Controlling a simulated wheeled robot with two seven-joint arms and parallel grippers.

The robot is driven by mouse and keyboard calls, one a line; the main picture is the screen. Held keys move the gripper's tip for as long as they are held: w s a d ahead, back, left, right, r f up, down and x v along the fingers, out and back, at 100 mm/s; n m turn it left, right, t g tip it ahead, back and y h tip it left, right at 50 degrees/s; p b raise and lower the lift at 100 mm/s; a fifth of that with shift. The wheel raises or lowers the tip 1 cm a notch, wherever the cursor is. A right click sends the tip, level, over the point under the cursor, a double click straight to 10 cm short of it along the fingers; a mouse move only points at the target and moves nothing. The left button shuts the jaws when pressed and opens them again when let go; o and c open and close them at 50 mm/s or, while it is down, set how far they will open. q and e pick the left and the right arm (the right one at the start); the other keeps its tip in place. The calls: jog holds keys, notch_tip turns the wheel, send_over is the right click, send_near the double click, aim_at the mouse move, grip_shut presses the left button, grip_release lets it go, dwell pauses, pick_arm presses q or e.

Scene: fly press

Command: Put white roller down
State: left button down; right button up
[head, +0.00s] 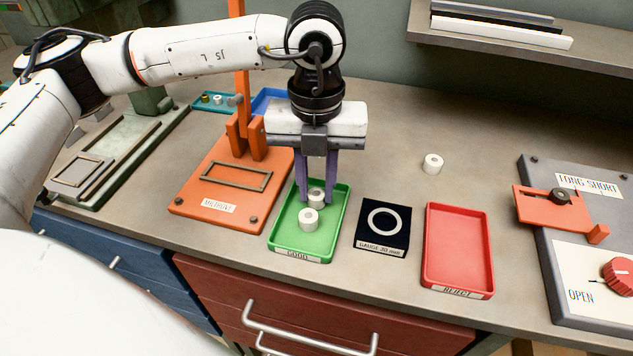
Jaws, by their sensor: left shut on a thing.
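My left gripper (317,196) points down over the green GOOD tray (325,243). Its purple fingers are shut on a white roller (317,194), which is in or just above the tray; I cannot tell whether it touches the tray floor. A second white roller (308,219) stands in the tray just in front of the held one. A third white roller (433,164) stands on the bench to the right. My right gripper is not in view.
Right of the green tray lie the black 30 mm gauge (383,244) and the empty red REJECT tray (458,285). An orange stand (205,205) is on the left. A grey panel with a red knob (619,277) is at far right. Bench around the third roller is clear.

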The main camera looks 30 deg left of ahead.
aim_at(316, 194)
pick_arm(q)
jog(key=shift+f, duration=0.25)
jog(key=c, duration=1.5)
grip_release()
jog(key=shift+r, duration=0.1)
notch_tip(316, 194, up, 12)
jog(key=shift+r+b, duration=0.2)
jog(key=shift+b, duration=0.1)
